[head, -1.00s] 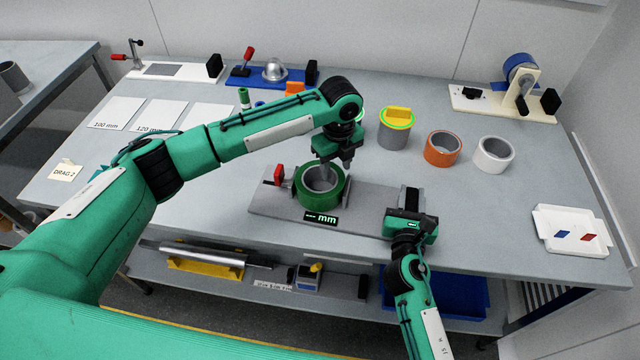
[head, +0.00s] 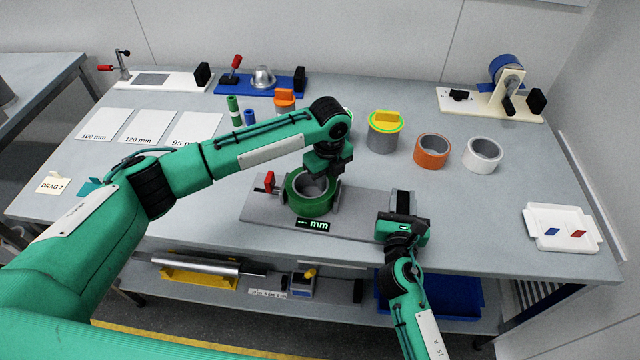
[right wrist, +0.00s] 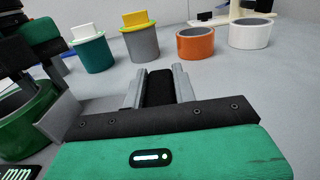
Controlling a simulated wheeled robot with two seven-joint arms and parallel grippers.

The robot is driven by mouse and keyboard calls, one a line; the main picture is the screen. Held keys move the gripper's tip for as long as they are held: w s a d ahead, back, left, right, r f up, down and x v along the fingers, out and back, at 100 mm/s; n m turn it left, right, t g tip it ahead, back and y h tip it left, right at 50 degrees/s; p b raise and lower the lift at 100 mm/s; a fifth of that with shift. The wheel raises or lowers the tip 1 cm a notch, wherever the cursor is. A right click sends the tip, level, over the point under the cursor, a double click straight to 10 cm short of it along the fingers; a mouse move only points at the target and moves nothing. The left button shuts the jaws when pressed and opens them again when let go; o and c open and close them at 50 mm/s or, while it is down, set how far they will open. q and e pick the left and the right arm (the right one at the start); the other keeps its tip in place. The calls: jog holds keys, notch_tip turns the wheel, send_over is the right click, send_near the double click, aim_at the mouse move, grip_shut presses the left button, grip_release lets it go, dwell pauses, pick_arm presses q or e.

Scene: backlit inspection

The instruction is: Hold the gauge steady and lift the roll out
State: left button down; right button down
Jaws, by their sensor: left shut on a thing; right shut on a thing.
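The gauge is a grey plate (head: 350,222) on the bench, with a red-handled clamp (head: 267,183), grey jaws and a display (head: 312,225) showing dashes and "mm". The green roll (head: 309,206) sits upright between the jaws; it also shows at the left of the right wrist view (right wrist: 22,125). My left gripper (head: 322,178) is down at the roll's far right wall, shut on it; its fingertips are mostly hidden. My right gripper (head: 402,205) is shut on the gauge's black block at the plate's right end; the block (right wrist: 159,88) shows between both fingers in the right wrist view.
Behind the gauge stand a grey can with a yellow block (head: 383,135), an orange roll (head: 432,150) and a white roll (head: 482,155). A white tray (head: 563,228) lies at the right. A tape dispenser (head: 495,95) stands at the back right.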

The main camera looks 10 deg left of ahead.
pick_arm(q)
notch_tip(320, 180, up, 10)
jog(key=shift+f, duration=0.1)
pick_arm(e)
jog(key=shift+f, duration=0.15)
jog(key=c, duration=1.3)
grip_release()
pick_arm(q)
jog(key=shift+w, duration=0.15)
pick_arm(e)
jog(key=shift+o, duration=1.3)
jog(key=shift+w, duration=0.1)
jog(key=s, duration=0.8)
jog(key=s+a, duration=0.1)
jog(key=s, duration=0.3)
